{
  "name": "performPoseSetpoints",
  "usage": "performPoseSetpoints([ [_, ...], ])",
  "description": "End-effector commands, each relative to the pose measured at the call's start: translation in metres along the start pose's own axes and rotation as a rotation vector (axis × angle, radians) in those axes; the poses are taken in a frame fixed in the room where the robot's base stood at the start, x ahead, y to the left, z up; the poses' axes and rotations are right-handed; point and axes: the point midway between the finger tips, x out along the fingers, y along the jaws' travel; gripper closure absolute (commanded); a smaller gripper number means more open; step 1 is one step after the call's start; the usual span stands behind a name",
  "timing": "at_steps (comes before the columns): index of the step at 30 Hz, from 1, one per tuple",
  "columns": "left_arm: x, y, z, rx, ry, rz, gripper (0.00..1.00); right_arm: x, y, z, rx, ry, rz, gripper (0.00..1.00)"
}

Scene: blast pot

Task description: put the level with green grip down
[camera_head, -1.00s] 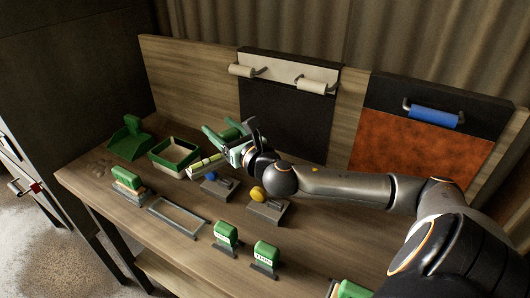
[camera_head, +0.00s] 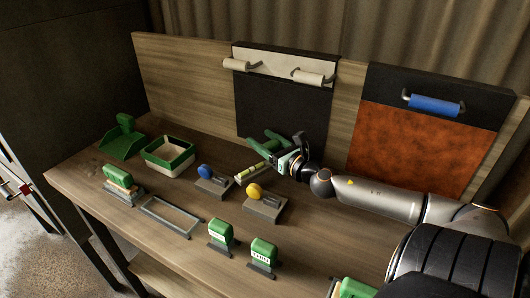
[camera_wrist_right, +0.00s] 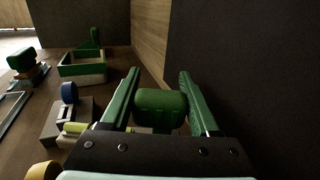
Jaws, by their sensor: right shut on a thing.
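My right gripper (camera_head: 268,140) is shut on the green grip (camera_wrist_right: 160,106) of the level, which sits between the two green fingers in the right wrist view. My left gripper is out of view.
On the wooden bench stand a green-and-white tray (camera_head: 168,155), a green dustpan (camera_head: 122,143), a grey frame (camera_head: 168,216), a blue-knob block (camera_head: 213,185), a yellow-knob block (camera_head: 264,206) and several green-handled stamps (camera_head: 221,233). Dark and rusty panels rise behind.

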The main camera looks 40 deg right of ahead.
Motion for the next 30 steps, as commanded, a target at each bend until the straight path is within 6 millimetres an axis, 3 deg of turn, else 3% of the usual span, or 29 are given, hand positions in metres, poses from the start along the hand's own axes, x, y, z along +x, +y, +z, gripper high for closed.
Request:
performPoseSetpoints([
  [3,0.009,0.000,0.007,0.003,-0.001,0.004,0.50,-0.001,-0.004,-0.023,0.005,0.000,-0.005,1.00],
  [6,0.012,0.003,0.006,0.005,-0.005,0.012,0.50,-0.001,-0.004,-0.033,0.003,0.000,-0.004,1.00],
  [19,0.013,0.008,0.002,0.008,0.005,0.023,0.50,-0.001,-0.003,-0.038,0.001,0.000,-0.002,1.00],
  [20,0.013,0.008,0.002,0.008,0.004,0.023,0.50,-0.001,-0.003,-0.038,0.001,0.002,-0.002,0.36],
  [27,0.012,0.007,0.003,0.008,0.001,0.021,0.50,-0.001,-0.003,-0.038,0.001,0.003,-0.002,0.09],
  [30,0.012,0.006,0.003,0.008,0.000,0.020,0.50,-0.001,-0.003,-0.038,0.001,0.003,-0.002,0.08],
])
